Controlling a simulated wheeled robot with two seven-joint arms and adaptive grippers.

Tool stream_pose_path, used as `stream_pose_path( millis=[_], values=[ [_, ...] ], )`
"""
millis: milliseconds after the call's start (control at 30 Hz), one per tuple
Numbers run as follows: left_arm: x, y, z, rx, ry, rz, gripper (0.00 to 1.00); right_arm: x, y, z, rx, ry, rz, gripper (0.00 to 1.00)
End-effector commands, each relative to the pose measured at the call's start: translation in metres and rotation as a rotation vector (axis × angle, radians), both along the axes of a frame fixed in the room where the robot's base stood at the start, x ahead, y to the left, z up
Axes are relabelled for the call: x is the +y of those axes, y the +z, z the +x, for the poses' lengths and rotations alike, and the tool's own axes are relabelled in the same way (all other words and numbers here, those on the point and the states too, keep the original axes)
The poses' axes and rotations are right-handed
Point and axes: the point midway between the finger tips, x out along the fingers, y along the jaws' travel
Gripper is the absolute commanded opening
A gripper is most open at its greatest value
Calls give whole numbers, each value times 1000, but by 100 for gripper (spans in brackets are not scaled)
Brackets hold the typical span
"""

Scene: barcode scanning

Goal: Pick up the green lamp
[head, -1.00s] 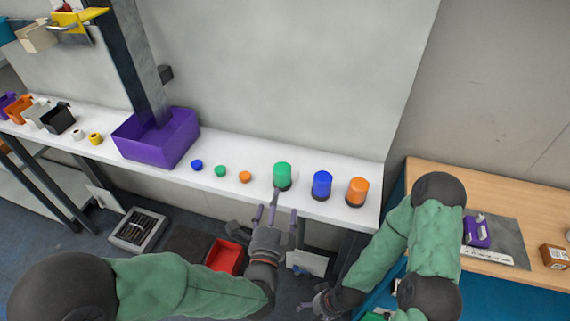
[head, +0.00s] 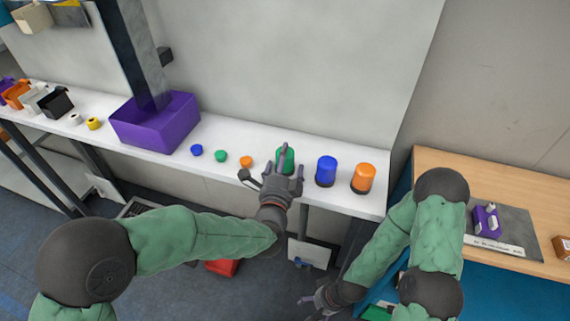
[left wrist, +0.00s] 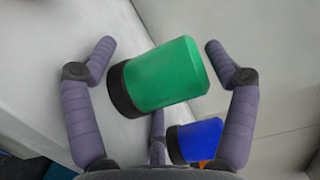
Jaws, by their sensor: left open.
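The green lamp (head: 286,160) stands on the white shelf, partly hidden behind my left gripper (head: 279,166) in the head view. In the left wrist view the green lamp (left wrist: 166,77) with its black base lies between the spread fingers of my left gripper (left wrist: 158,75). The gripper is open, and gaps show between the side fingers and the lamp. My right gripper (head: 318,301) hangs low at the bottom of the head view, away from the lamps; whether it is open is unclear.
A blue lamp (head: 326,171) and an orange lamp (head: 363,178) stand just right of the green one. Small blue (head: 196,150), green (head: 220,156) and orange (head: 246,162) buttons and a purple bin (head: 154,123) are to its left. A wooden table (head: 500,170) is at right.

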Motion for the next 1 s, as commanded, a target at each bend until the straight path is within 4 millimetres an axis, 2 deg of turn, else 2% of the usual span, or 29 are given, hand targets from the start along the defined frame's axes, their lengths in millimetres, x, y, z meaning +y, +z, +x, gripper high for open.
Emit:
stream_pose_path(
  millis=[267, 300, 500, 833, 1000],
  values=[
    [-1, 1, 5, 0, -1, 0, 85, 0, -1, 0, -1, 0, 0, 84],
    [-1, 1, 5, 0, -1, 0, 82, 0, -1, 0, -1, 0, 0, 84],
    [-1, 0, 4, 2, -1, 0, 28, 0, -1, 0, -1, 0, 0, 84],
    [-1, -3, 3, 10, -2, 3, 27, 0, -1, 0, -1, 0, 0, 84],
    [-1, 6, 3, 11, -2, 2, 27, 0, 4, 0, -1, 0, 0, 84]
  ],
)
